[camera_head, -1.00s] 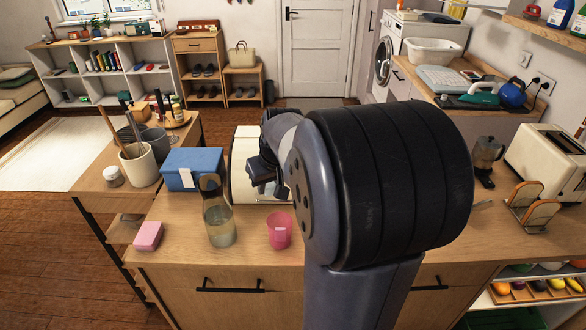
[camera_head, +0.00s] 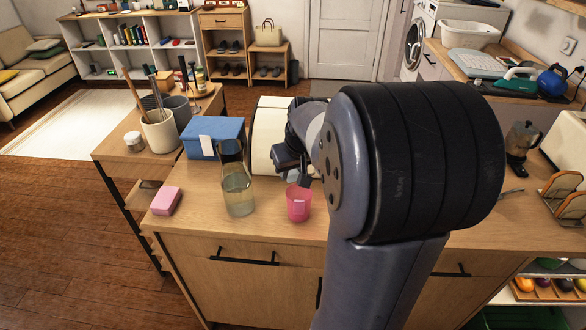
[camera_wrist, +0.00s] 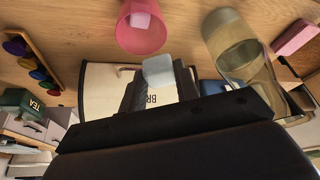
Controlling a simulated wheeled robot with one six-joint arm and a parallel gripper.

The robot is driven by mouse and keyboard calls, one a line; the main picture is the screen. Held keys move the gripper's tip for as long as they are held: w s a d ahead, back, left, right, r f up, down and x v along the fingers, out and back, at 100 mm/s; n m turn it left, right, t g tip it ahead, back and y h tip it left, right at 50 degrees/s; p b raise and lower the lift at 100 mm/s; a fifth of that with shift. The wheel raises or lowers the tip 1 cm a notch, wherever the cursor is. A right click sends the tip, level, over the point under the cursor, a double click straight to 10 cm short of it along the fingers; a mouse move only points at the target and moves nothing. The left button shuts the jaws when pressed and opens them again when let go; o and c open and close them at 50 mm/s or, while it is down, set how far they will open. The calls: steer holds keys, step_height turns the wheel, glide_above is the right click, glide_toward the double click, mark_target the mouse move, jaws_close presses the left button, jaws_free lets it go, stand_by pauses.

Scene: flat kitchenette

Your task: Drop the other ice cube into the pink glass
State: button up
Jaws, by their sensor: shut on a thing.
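The pink glass (camera_head: 299,206) stands upright near the front edge of the wooden counter. In the wrist view the pink glass (camera_wrist: 142,34) is at the top, with a pale ice cube (camera_wrist: 140,20) showing inside it. My gripper (camera_wrist: 160,84) is shut on another ice cube (camera_wrist: 158,70), pale and translucent, held at the fingertips. This held cube appears apart from the glass. In the head view my gripper (camera_head: 298,178) is above and just behind the glass, and my arm hides part of it.
A glass bottle with liquid (camera_head: 238,194) stands close left of the pink glass. A pink sponge-like block (camera_head: 166,201) lies further left. A blue box (camera_head: 214,138) and a cream bread bin (camera_head: 268,135) stand behind. A utensil crock (camera_head: 159,132) is at the back left.

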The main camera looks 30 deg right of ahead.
mark_target(293, 173)
steer(key=o, duration=1)
steer(key=shift+r, duration=0.1)
steer(key=v, duration=1)
steer(key=shift+s+r+b, duration=0.2)
steer(key=shift+r+b, duration=0.05)
steer(key=shift+b, duration=0.05)
steer(key=x, duration=1)
steer(key=shift+w+f+p, duration=0.1)
steer(key=shift+f+p, duration=0.1)
steer(key=shift+p, duration=0.1)
step_height(293, 173, up, 3)
steer(key=p, duration=0.2)
steer(key=shift+w+p, duration=0.1)
steer(key=shift+p, duration=0.2)
steer(key=shift+r+p, duration=0.55)
steer(key=shift+r, duration=0.25)
